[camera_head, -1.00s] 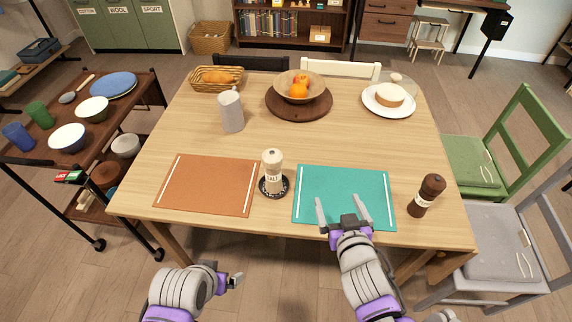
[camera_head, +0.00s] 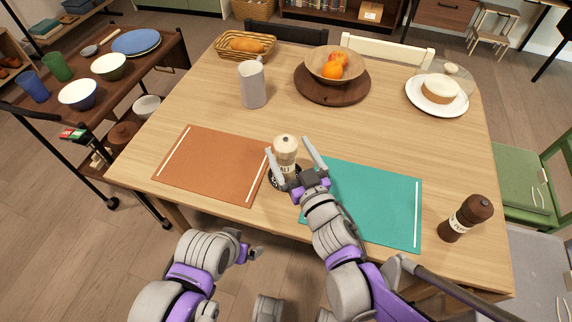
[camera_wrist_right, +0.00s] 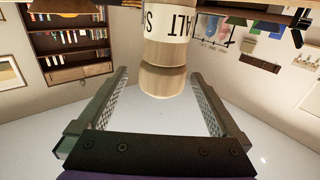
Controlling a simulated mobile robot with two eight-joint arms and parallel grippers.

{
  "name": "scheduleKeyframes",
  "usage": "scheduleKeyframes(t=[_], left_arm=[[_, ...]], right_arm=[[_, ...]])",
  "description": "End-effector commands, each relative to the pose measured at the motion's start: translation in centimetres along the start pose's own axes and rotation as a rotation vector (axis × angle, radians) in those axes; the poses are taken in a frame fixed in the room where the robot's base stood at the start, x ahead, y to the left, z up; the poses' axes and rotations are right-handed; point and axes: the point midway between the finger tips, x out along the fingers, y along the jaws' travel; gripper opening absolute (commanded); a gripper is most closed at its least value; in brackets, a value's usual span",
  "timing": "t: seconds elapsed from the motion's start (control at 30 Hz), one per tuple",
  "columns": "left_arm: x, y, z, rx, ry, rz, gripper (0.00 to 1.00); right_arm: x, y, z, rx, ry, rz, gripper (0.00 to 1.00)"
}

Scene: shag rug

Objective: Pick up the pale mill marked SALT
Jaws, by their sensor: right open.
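A dark pepper mill (camera_head: 467,217) stands right of the teal placemat (camera_head: 385,205). An orange placemat (camera_head: 205,165) lies left. A grey pitcher (camera_head: 253,86), fruit bowl (camera_head: 335,64), bread basket (camera_head: 246,43) and cake plate (camera_head: 437,93) stand farther back. The wooden table's middle is clear.

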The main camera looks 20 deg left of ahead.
Motion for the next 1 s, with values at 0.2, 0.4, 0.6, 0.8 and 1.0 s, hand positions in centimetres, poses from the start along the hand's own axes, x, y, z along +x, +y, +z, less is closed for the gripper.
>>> scheduleKeyframes(t=[0.2, 0.4, 0.6, 0.8, 1.0], left_arm=[[-0.2, 0.0, -0.1, 0.000, 0.001, 0.000, 0.99], [-0.2, 0.0, -0.1, 0.000, 0.001, 0.000, 0.99], [-0.2, 0.0, -0.1, 0.000, 0.001, 0.000, 0.99], [-0.2, 0.0, -0.1, 0.000, 0.001, 0.000, 0.99], [-0.2, 0.0, -0.1, 0.000, 0.001, 0.000, 0.99]], right_arm=[[3.3, -0.4, 0.0, 0.001, -0.001, 0.000, 1.00], [4.8, -0.3, 0.0, 0.000, -0.001, 0.000, 1.00], [4.8, -0.3, 0.0, 0.000, -0.001, 0.001, 1.00], [4.8, -0.3, 0.0, 0.000, -0.001, 0.001, 0.64], [4.8, -0.3, 0.0, 0.000, -0.001, 0.001, 0.28]])
